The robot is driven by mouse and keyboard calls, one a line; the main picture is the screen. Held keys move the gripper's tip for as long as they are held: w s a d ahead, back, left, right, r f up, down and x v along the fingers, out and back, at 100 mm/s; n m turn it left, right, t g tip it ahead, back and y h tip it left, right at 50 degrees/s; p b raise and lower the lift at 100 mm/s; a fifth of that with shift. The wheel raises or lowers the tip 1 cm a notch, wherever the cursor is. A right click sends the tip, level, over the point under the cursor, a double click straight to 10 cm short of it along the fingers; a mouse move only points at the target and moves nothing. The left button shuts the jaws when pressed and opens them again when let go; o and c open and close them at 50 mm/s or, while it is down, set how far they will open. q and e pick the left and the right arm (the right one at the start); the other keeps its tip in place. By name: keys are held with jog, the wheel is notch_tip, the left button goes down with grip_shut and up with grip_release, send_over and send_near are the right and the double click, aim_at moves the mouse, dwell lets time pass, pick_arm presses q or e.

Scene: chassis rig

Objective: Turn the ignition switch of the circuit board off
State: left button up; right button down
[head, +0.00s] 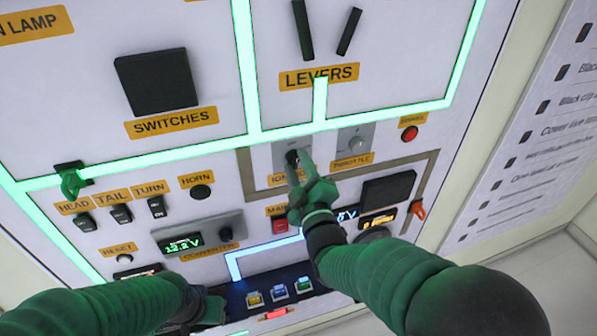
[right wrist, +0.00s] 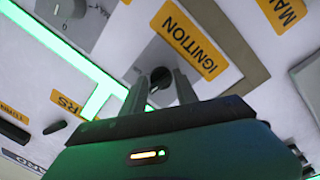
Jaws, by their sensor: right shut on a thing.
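The ignition switch (head: 291,155) is a small black knob on a grey plate, above an orange IGNITION label mostly hidden by my right gripper in the head view. My right gripper (head: 296,164) is at the knob and shut on it. In the right wrist view the black knob (right wrist: 160,80) sits between the two grey fingers of the right gripper (right wrist: 160,92), and the IGNITION label (right wrist: 189,39) reads clearly. My left gripper (head: 206,307) is low in the head view, away from the switch; its fingers are not clear.
The throttle knob (head: 357,138) is right of the ignition, with a red button (head: 410,133) beyond. A red switch (head: 280,224) is below. The head, tail and turn switches (head: 121,213) and a 12.2 V display (head: 183,244) are left. Levers (head: 303,30) are above.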

jog(key=shift+f+n+b, duration=0.2)
jog(key=shift+n+b, duration=0.2)
jog(key=shift+n, duration=0.7)
jog(key=c, duration=1.2)
grip_release()
jog(key=shift+o, duration=0.8)
jog(key=shift+w+a, duration=0.15)
jog(key=shift+a, duration=0.05)
